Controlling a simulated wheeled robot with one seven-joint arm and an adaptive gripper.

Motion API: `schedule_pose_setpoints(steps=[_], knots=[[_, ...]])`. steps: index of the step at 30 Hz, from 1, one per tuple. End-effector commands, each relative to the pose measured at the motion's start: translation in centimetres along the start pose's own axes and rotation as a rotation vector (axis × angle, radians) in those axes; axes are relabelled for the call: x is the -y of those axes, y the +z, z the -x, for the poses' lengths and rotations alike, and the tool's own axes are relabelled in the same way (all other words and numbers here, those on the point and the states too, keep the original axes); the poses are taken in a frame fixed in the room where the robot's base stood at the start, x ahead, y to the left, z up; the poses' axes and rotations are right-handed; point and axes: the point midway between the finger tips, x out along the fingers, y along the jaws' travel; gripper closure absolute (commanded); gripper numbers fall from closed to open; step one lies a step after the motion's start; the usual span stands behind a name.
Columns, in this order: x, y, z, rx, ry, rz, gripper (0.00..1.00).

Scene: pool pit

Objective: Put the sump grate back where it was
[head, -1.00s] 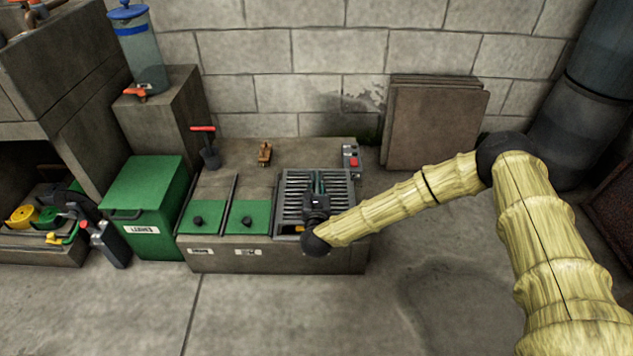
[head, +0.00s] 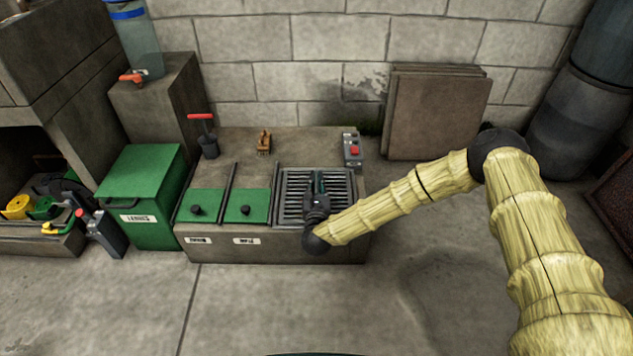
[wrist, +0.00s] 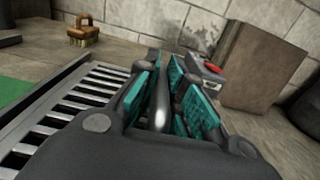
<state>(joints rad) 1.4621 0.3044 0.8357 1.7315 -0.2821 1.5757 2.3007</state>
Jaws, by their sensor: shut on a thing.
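The sump grate (head: 292,200), a grey metal grid of parallel slats, is at the right end of the low concrete block, within a metal frame. It also shows on the left of the wrist view (wrist: 88,98). Whether it sits fully flush in the frame cannot be told. My gripper (head: 318,182) is over the grate, pointing down at it. In the wrist view its teal-padded fingers (wrist: 170,88) are closed around an upright grey rounded piece, apparently the grate's handle (wrist: 161,108). The gripper hides the middle of the grate.
Two green lids (head: 246,205) with black knobs lie left of the grate. A wooden brush (head: 264,142), a red-handled tool (head: 207,138) and a control box with a red button (head: 352,150) are on the block. A green bin (head: 140,200) stands left. Brown slabs (head: 435,118) lean against the wall.

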Motion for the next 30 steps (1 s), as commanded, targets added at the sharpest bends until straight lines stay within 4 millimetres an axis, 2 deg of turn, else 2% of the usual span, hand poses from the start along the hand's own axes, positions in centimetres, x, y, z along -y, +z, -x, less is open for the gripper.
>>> schedule_pose_setpoints(steps=[10, 11, 14, 19, 20, 25, 30], knots=[[0.0, -0.2, 0.0, 0.002, 0.000, -0.001, 1.00], [0.0, -0.2, -0.1, 0.002, 0.000, -0.001, 0.88], [0.0, -0.1, -0.1, 0.002, 0.000, -0.001, 0.70], [0.0, -0.2, 0.2, 0.000, 0.000, 0.000, 0.69], [0.0, -0.3, 0.4, -0.001, 0.000, 0.000, 0.65], [0.0, -0.3, 2.4, -0.002, 0.000, 0.000, 0.65], [0.0, -0.4, 5.6, -0.003, 0.002, -0.002, 0.65]])
